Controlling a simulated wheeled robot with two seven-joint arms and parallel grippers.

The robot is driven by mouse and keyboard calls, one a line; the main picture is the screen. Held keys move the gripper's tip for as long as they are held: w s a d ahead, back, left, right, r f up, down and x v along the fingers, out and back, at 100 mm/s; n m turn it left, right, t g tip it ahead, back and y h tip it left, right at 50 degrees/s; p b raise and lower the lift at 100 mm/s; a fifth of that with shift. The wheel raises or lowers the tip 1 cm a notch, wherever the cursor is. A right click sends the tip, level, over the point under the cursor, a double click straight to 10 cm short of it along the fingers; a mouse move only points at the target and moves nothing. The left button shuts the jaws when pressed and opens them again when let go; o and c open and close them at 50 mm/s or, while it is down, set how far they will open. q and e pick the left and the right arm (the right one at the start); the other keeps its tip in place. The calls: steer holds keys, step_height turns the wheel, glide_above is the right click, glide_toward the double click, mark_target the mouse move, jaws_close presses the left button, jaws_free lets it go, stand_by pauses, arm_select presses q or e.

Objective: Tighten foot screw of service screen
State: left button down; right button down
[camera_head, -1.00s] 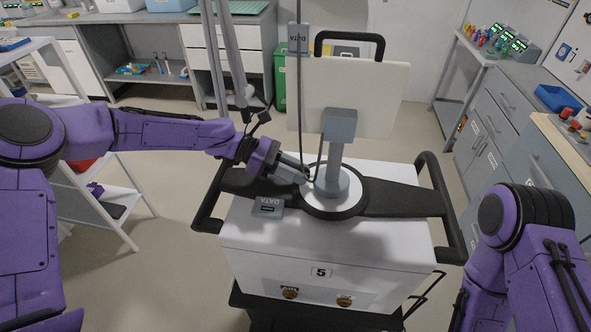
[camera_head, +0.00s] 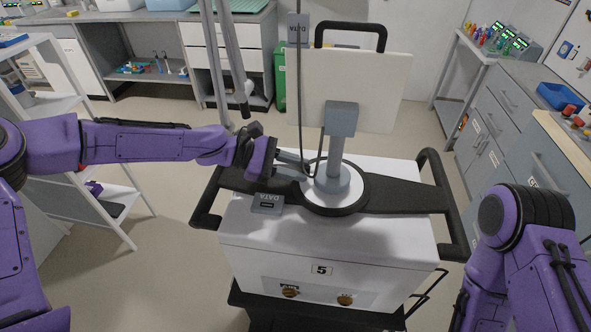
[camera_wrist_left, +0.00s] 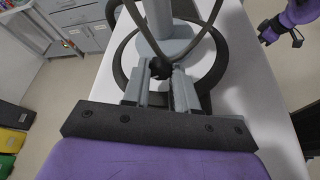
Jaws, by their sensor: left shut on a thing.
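The service screen (camera_head: 360,90) is a pale panel seen from behind, with a black handle on top. Its grey post (camera_head: 335,160) stands upright in a round grey foot (camera_head: 331,187) on the white cart. My left gripper (camera_head: 306,170) is at the left side of this foot. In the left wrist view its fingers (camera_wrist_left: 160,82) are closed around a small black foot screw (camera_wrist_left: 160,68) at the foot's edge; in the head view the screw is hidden. My right gripper (camera_wrist_left: 268,32) shows small and dark at the upper right of the wrist view; its fingers are unclear.
The cart (camera_head: 300,240) bears the number 5 and has black side handles. A DATA plug (camera_head: 299,30) hangs on a cable before the screen, and a DATA socket (camera_head: 268,202) sits on the cart top. A dark cable loops close above my left fingers.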

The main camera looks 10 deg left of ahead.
arm_select(q)
steer(key=shift+m+b, duration=0.3)
steer(key=shift+m, duration=0.1)
steer(key=c, duration=0.9)
jaws_free()
